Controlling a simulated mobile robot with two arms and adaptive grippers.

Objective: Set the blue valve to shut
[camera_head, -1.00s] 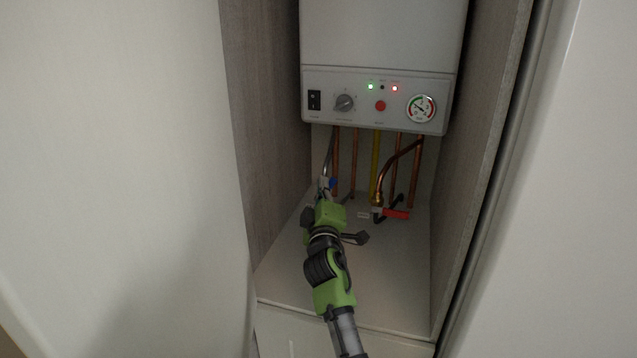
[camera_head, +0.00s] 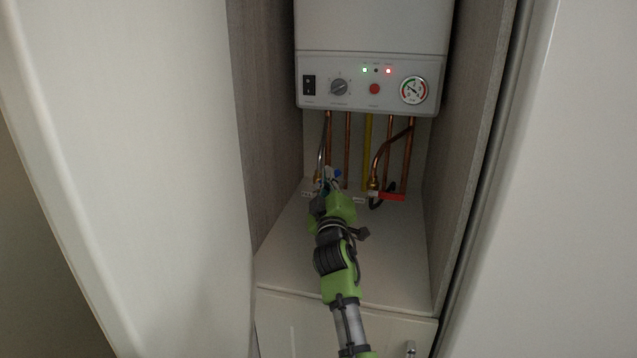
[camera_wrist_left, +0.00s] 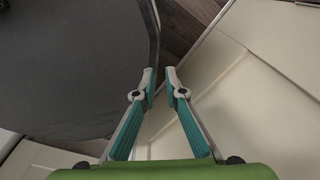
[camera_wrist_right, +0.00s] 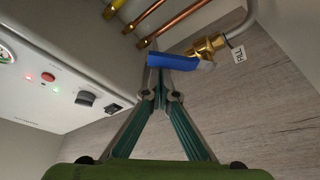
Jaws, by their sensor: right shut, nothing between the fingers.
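The blue valve has a blue lever (camera_wrist_right: 173,62) on a brass body (camera_wrist_right: 204,47) in the right wrist view. A white tag (camera_wrist_right: 238,56) reading FILL hangs beside it. In the head view a small part of the blue lever (camera_head: 337,174) shows just past the gripper. My right gripper (camera_head: 327,182) is at the valve. In the right wrist view its tips (camera_wrist_right: 160,94) are together and empty, just below the lever in the picture. I cannot tell if they touch it. My left gripper (camera_wrist_left: 160,72) is apart from the valve, its fingertips separated and empty.
The boiler (camera_head: 370,75) hangs above several pipes. A red valve handle (camera_head: 392,196) is to the right. Grey wood walls (camera_head: 265,120) close in both sides above a pale shelf (camera_head: 385,260). A white door panel (camera_head: 140,180) stands at left.

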